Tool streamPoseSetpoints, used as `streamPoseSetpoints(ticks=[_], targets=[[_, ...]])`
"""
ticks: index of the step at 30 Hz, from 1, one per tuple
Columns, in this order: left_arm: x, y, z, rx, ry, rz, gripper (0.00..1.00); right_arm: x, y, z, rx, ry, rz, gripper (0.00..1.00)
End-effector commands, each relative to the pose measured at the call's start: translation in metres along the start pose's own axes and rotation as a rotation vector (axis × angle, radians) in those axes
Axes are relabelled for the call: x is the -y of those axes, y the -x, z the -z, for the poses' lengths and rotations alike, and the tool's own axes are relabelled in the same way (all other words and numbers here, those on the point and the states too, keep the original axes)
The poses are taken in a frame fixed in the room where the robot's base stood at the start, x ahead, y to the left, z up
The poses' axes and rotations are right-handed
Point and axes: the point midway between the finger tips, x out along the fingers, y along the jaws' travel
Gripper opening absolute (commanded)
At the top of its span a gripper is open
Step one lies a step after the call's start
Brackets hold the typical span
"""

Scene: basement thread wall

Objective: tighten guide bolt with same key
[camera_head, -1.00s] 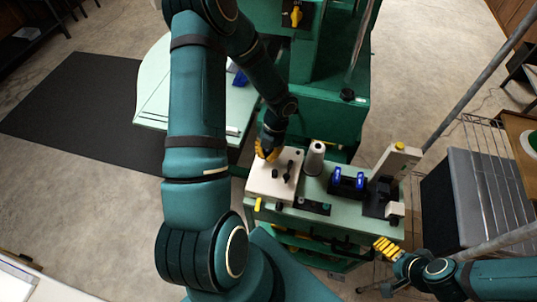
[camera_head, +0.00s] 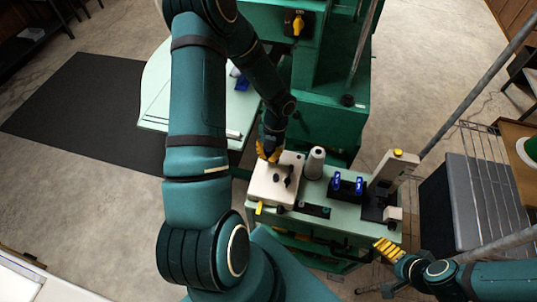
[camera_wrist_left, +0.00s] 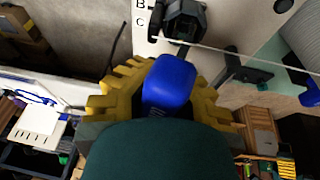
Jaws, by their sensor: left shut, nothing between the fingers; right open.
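My left gripper (camera_head: 269,152) is at the back left edge of a white box (camera_head: 270,190) with black fittings on top. Its yellow fingers are shut. In the left wrist view a rounded blue piece (camera_wrist_left: 170,82) shows between the yellow fingers; I cannot tell if it is the key's handle, and I see no grip on it. Beyond it are a black knob (camera_wrist_left: 184,20) and a black lever (camera_wrist_left: 243,72) on the white face marked B and C. I cannot pick out the guide bolt.
The green bench top (camera_head: 345,214) also holds a white thread cone (camera_head: 316,162), a black holder with blue parts (camera_head: 346,185) and a stand with a yellow knob (camera_head: 398,153). A green machine column (camera_head: 318,115) rises behind. A grey pole (camera_head: 470,95) slants at right.

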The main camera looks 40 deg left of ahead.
Motion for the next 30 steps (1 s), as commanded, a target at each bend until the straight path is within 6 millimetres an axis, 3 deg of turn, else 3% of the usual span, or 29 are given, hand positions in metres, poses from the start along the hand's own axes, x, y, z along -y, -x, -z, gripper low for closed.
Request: streamPoseSetpoints(ticks=[10,19,30], targets=[[-0.002,0.024,0.007,0.001,0.000,0.000,0.00,0.008,0.021,0.003,0.000,0.000,0.000,1.00],[-0.003,0.038,0.011,0.001,0.000,0.000,0.00,0.007,0.018,0.002,0.000,0.000,0.000,1.00],[-0.003,0.038,0.012,0.000,-0.001,0.000,0.00,0.007,0.018,0.002,0.000,0.000,0.000,1.00]])
